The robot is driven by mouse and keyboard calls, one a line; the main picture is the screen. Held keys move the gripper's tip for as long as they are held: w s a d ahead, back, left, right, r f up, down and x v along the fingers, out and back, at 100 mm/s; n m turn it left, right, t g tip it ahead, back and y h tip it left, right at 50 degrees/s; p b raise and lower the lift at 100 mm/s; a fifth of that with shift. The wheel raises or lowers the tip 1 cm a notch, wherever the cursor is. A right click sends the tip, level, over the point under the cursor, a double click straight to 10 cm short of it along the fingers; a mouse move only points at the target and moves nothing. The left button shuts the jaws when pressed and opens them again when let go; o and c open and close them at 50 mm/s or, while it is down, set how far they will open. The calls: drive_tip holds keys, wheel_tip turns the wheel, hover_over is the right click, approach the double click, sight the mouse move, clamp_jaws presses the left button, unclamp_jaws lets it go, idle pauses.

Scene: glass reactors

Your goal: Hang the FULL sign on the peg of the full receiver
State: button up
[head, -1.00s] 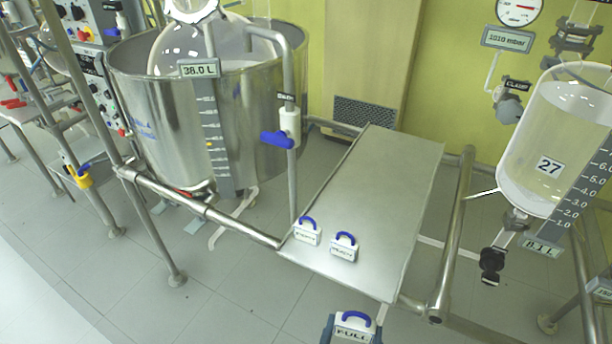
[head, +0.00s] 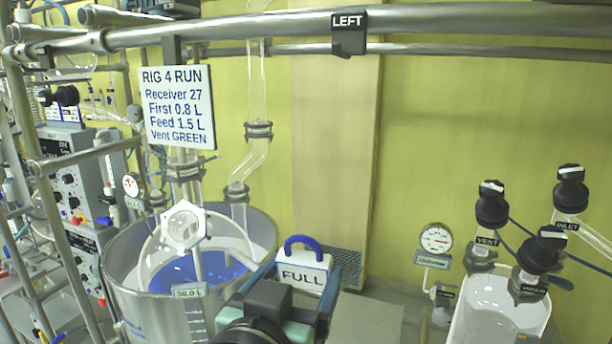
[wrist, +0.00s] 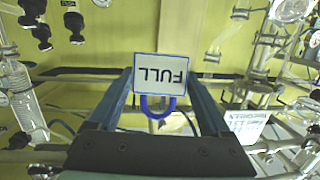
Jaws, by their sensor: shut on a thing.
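The FULL sign (head: 304,276) is a white plate with black letters and a blue loop handle on top. My gripper (head: 298,287) is shut on it and holds it up in front of the steel vessel's right side in the head view. In the wrist view the sign (wrist: 161,68) is upside down between the two fingers of my gripper (wrist: 160,80). A glass receiver (head: 497,318) with black valve knobs stands at the lower right of the head view, its lower part cut off. I cannot make out a peg on it.
A steel vessel (head: 122,290) stands left of my gripper. A RIG 4 RUN board (head: 177,108) naming Receiver 27 hangs from the top rail (head: 440,27), which carries a black LEFT block (head: 348,36). A gauge (head: 436,238) is left of the receiver.

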drive_tip(key=s+r+m+h+p, duration=0.1)
drive_tip(key=s+r+h+p, duration=0.15)
drive_tip(key=r+p, duration=1.3)
drive_tip(key=w+d+r+b, duration=0.4)
drive_tip(key=w+r+b, duration=0.2)
drive_tip(key=w, duration=0.3)
drive_tip(key=shift+t, duration=0.4)
drive_tip(key=shift+w+r, duration=0.1)
drive_tip(key=shift+d+f+b, duration=0.1)
drive_tip(key=shift+f+b, duration=0.5)
drive_tip(key=shift+f, duration=0.1)
idle(0.6)
idle(0.4)
drive_tip(key=o, duration=1.2)
